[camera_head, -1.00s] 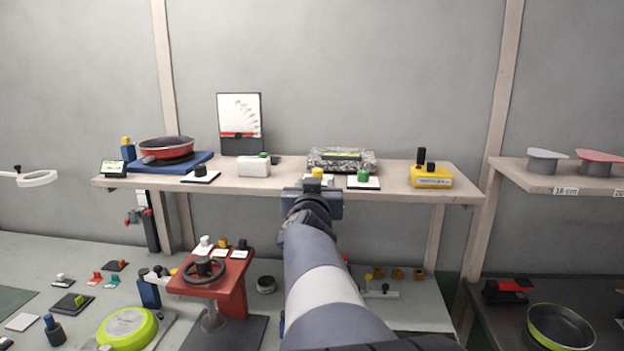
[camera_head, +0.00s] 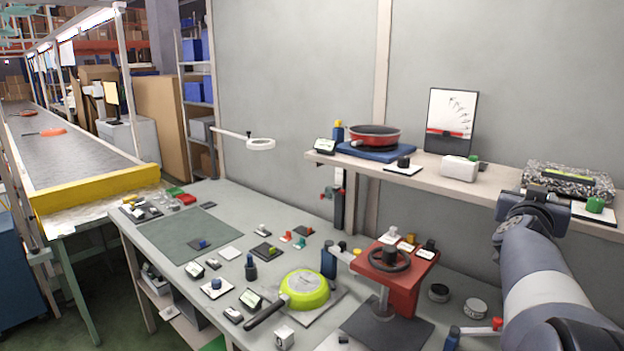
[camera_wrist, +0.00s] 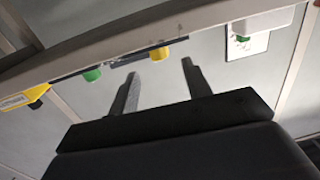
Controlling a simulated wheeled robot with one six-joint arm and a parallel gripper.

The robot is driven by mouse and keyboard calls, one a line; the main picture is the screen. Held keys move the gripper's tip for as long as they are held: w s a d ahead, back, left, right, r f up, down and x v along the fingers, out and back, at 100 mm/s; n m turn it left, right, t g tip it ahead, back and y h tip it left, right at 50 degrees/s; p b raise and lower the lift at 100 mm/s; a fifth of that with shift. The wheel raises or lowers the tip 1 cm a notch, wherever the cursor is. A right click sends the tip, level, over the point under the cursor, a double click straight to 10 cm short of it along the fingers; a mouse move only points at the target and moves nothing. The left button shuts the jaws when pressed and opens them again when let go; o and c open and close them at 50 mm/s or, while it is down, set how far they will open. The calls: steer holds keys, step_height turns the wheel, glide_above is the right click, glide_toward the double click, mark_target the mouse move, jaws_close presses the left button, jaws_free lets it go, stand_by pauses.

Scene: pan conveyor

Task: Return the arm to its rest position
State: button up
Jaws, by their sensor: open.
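My arm (camera_head: 545,285) rises from the bottom right of the head view. My gripper (camera_wrist: 160,82) shows two dark fingers apart with nothing between them in the wrist view. In the head view the end of the arm is in front of the right part of the shelf (camera_head: 478,188), and the fingertips are hidden there. The wrist view looks along a shelf edge, with a yellow knob (camera_wrist: 159,53) and a green knob (camera_wrist: 92,74) beyond the fingers. I cannot tell the exact gap to the shelf.
A red pan (camera_head: 374,137) sits on a blue scale on the shelf. A lime pan (camera_head: 304,288) and a red press with a handwheel (camera_head: 402,268) stand on the workbench (camera_head: 160,228). A conveyor (camera_head: 75,150) with a yellow end bar runs at the left. Open floor lies between conveyor and bench.

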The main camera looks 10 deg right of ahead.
steer(key=x, duration=0.5)
steer(key=shift+w+d, duration=0.2)
steer(key=shift+a, duration=0.1)
steer(key=p+v, duration=0.1)
steer(key=v, duration=1)
steer(key=b+x, duration=0.1)
steer(key=x, duration=0.9)
steer(key=shift+w+d, duration=0.2)
steer(key=shift+d, duration=0.15)
steer(key=shift+w+d+r+p, duration=0.2)
steer(key=shift+w+p, duration=0.1)
steer(key=shift+p, duration=0.25)
steer(key=shift+a+r+m+g+h+p, duration=0.1)
steer(key=shift+a+m+g+h+p, duration=0.2)
steer(key=shift+p, duration=0.6)
steer(key=shift+d+m+g+h+p, duration=0.15)
steer(key=shift+m+g+h+p, duration=0.2)
steer(key=shift+p, duration=0.5)
